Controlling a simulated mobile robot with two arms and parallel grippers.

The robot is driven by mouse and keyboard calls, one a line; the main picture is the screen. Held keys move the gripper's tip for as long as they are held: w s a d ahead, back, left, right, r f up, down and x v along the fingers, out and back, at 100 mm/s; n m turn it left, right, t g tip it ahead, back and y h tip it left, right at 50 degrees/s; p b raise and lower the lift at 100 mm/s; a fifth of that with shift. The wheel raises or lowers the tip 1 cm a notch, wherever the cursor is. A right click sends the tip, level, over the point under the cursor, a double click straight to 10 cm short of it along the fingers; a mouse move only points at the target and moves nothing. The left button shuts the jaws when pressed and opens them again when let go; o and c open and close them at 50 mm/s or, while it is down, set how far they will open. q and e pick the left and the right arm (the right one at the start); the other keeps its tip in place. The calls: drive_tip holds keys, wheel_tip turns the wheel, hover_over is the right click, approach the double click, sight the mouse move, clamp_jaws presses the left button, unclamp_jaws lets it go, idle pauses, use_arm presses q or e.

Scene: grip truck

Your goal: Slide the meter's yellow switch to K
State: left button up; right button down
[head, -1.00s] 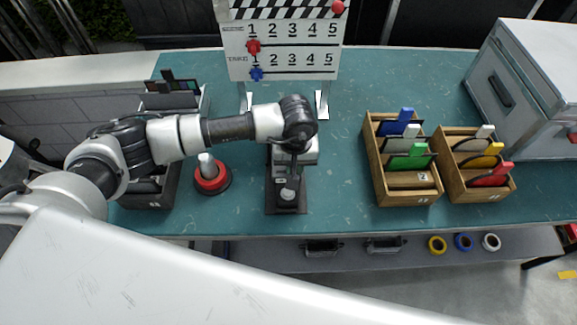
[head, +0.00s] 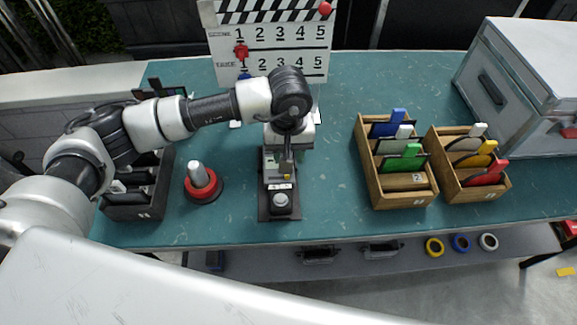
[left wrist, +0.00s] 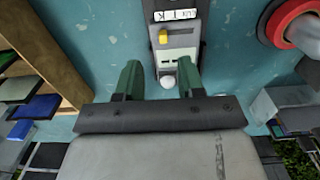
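The dark meter (head: 266,206) stands on the bench below my left gripper. It has a grey face (left wrist: 180,40), a white label (left wrist: 176,15) ending in T and K, and a whitish dome (head: 281,200). My right gripper is not in view.
A red-ringed stand (head: 203,187) and a black rack (head: 140,200) are left of the meter. Wooden boxes (head: 403,196) with coloured cards and a grey case (head: 515,95) are to the right. A clapperboard (head: 268,50) stands behind. Bench between meter and boxes is clear.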

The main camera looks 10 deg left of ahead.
use_arm(q)
wheel_tip(320, 180, up, 4)
drive_tip(key=shift+f, duration=0.1)
idle(0.6)
